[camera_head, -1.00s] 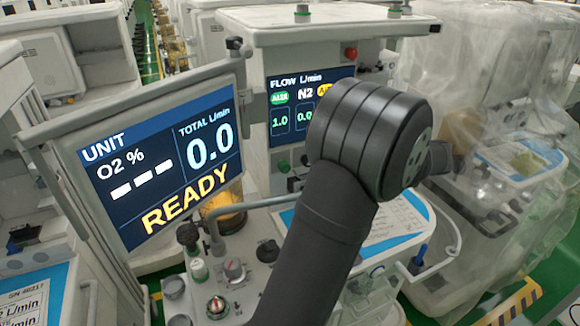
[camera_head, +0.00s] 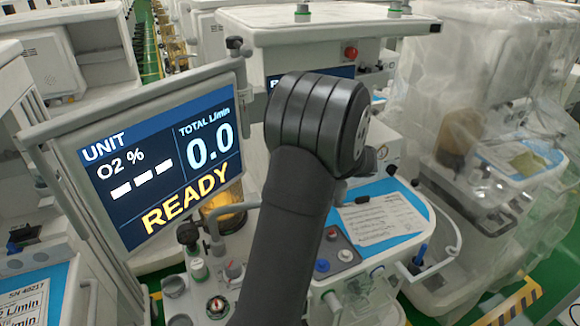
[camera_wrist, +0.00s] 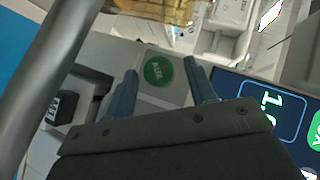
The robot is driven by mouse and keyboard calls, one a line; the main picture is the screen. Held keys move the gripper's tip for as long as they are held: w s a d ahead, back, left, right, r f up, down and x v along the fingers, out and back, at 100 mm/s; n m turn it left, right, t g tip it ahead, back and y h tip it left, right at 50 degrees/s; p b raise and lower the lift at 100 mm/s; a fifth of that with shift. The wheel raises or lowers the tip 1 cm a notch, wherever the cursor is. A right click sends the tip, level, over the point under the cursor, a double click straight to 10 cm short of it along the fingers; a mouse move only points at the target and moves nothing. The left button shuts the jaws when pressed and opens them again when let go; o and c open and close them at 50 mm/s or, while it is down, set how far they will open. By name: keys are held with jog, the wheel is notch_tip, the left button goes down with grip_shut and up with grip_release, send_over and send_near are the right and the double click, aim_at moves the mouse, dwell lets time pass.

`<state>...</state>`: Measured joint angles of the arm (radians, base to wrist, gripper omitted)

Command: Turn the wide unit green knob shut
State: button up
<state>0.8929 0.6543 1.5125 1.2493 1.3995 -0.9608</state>
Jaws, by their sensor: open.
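In the wrist view the green knob (camera_wrist: 157,72), marked AIR, shows on a light grey panel. My gripper (camera_wrist: 160,66) has its two blue fingers apart, one on each side of the knob in the picture. I cannot tell how far the fingertips are from the knob or whether they touch it. Nothing is held. In the head view my dark arm hides the gripper, the green knob and most of the flow display (camera_head: 310,75).
A screen reading UNIT and READY (camera_head: 160,165) stands left of my arm. A blue-topped work surface with a paper sheet (camera_head: 382,217) lies to the right. A plastic-draped machine (camera_head: 500,120) stands farther right. In the wrist view a lit display (camera_wrist: 270,110) lies right of the fingers.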

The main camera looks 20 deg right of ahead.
jog(key=shift+c, duration=0.4)
jog(key=c, duration=0.9)
jog(key=shift+f+m+t+y, duration=0.1)
jog(key=shift+m+t+y, duration=0.25)
jog(key=shift+y, duration=0.25)
jog(key=o, duration=1)
jog(key=shift+d, duration=0.1)
jog(key=v, duration=1.7)
jog(key=shift+s+d, duration=0.1)
